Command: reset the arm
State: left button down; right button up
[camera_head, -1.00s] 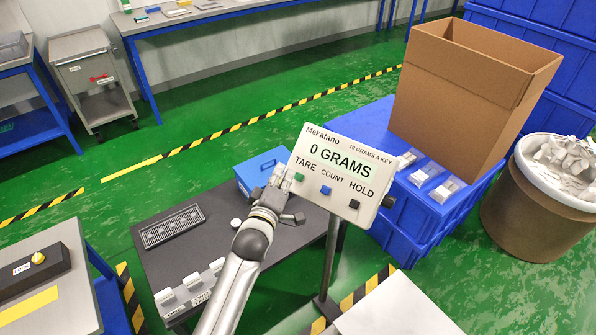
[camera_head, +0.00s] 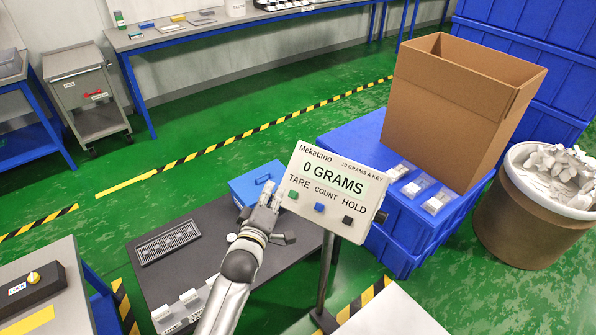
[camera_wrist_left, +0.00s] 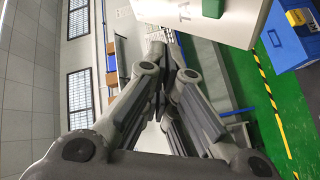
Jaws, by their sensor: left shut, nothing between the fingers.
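My left gripper (camera_head: 270,190) is shut and empty, just left of the scale's display panel (camera_head: 340,165). The panel reads "0 GRAMS" and stands on a post. Its green TARE button (camera_head: 293,195) is close to the right of my fingertips, with a small gap in the picture. The blue COUNT button (camera_head: 319,208) and black HOLD button (camera_head: 348,220) are further right. In the left wrist view my shut fingers (camera_wrist_left: 165,48) point away, with the green button (camera_wrist_left: 212,8) at the upper right. My right gripper is not in view.
A dark table (camera_head: 195,275) holds a blue box (camera_head: 250,183), a slotted tray (camera_head: 167,242) and several small white holders (camera_head: 190,300). Blue crates (camera_head: 400,245) with small packets and a cardboard box (camera_head: 455,115) stand at right, beside a filled drum (camera_head: 520,230).

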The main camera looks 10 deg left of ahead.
pick_arm(q)
jog(key=s+a+f+m+g+b, duration=0.1)
jog(key=s+f+m+g, duration=0.15)
jog(key=s+f, duration=0.7)
jog(key=s+f+m+g, duration=0.2)
jog(key=s+f+g, duration=0.1)
jog(key=f, duration=1.3)
jog(key=s+a+f+m+g+b, duration=0.1)
jog(key=s+f+m+g, duration=0.2)
jog(key=s+f, duration=0.65)
jog(key=s+a+f+m+g, duration=0.2)
jog(key=s+f, duration=0.4)
jog(key=s, duration=0.4)
jog(key=s+a+f+m+g+y, duration=0.1)
jog(key=s+a+f+m+g, duration=0.1)
jog(key=s+f, duration=0.5)
jog(key=s+a+f+m+g, duration=0.2)
jog(key=s+f, duration=0.4)
jog(key=s, duration=0.8)
jog(key=shift+s+a+f+m+g+y+b, duration=0.35)
jog(key=shift+s+a+f+g+y+b, duration=0.1)
jog(key=shift+g, duration=0.6)
